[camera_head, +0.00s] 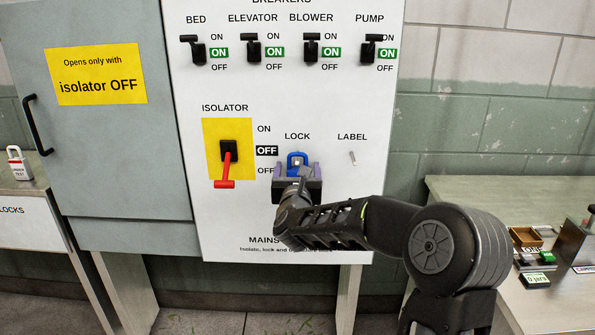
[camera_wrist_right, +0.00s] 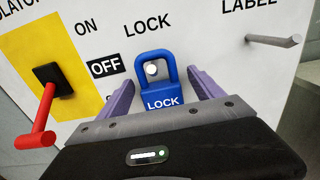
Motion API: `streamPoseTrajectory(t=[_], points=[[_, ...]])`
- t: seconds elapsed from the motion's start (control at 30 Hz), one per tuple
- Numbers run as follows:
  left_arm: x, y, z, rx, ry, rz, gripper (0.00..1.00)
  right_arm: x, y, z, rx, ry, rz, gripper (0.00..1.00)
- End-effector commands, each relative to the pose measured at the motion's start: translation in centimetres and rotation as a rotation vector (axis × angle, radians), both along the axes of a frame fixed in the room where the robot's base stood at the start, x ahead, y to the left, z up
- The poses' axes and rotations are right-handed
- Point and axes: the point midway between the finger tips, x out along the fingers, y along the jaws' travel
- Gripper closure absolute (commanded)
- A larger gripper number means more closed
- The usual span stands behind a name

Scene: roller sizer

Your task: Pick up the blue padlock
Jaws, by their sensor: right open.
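The blue padlock (camera_head: 297,160) hangs on a peg under the word LOCK on the white panel (camera_head: 215,225). In the right wrist view the padlock (camera_wrist_right: 162,88) hangs upright with its shackle around the round peg, and LOCK is printed on its body. My right gripper (camera_head: 297,170) is open, its two purple fingers on either side of the padlock body. In the wrist view a gap shows between the padlock and each finger of the gripper (camera_wrist_right: 160,90). The lowest part of the padlock is hidden by the gripper. My left gripper is not in view.
The red isolator handle (camera_head: 227,172) points down, left of the padlock. An empty label peg (camera_head: 352,157) sticks out to the right. Breaker switches line the panel's top. A grey cabinet door (camera_head: 110,165) is at left; a white-and-red padlock (camera_head: 18,163) stands on a side table.

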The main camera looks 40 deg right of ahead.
Motion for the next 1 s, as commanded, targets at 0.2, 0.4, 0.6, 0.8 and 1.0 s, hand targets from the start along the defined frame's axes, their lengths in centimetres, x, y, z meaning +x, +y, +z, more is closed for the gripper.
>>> streamPoseTrajectory(t=[0.2,0.4,0.6,0.8,1.0], points=[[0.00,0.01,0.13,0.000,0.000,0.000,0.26,0.58,-0.43,-0.04,-0.001,0.001,0.001,0.24],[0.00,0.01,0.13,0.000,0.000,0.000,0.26,0.56,-0.41,-0.03,-0.001,0.001,0.001,0.24],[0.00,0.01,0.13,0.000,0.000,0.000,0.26,0.55,-0.40,-0.02,-0.001,0.001,0.001,0.24],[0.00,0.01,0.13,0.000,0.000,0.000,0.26,0.55,-0.40,-0.02,-0.001,0.001,0.001,0.34],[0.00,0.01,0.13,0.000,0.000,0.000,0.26,0.55,-0.39,-0.02,-0.001,0.001,0.001,0.51]])
